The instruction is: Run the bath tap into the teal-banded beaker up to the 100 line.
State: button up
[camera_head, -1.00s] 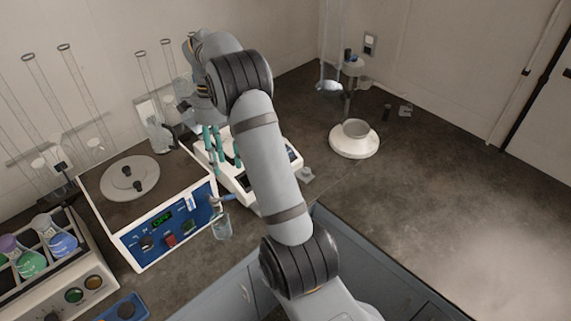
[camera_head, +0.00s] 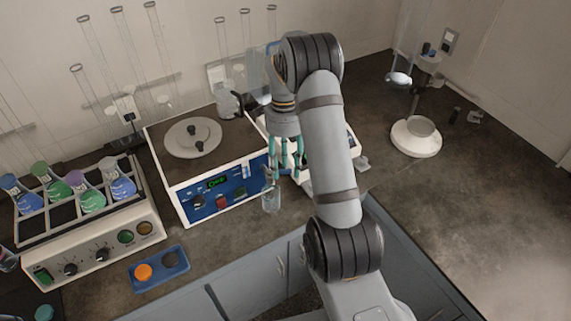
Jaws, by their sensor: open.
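The water bath (camera_head: 194,192) is a white box with a blue front panel, a green display and a round lid. A small clear beaker (camera_head: 271,202) is at the right end of its front, where the tap is. Its band and scale lines are too small to read, and I cannot tell its water level. The tap is mostly hidden behind the beaker and fingers. My gripper (camera_head: 287,165), with teal fingers, points down just above and right of the beaker. It is open, with nothing seen between the fingers.
A white device (camera_head: 349,140) stands behind my arm, close right of the bath. A rack of coloured flasks (camera_head: 85,225) is at left, with a blue tray (camera_head: 159,268) in front. A white-based stand (camera_head: 416,139) is at right.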

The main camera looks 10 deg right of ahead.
jog(key=shift+a, duration=0.15)
jog(key=shift+c, duration=0.7)
grip_shut()
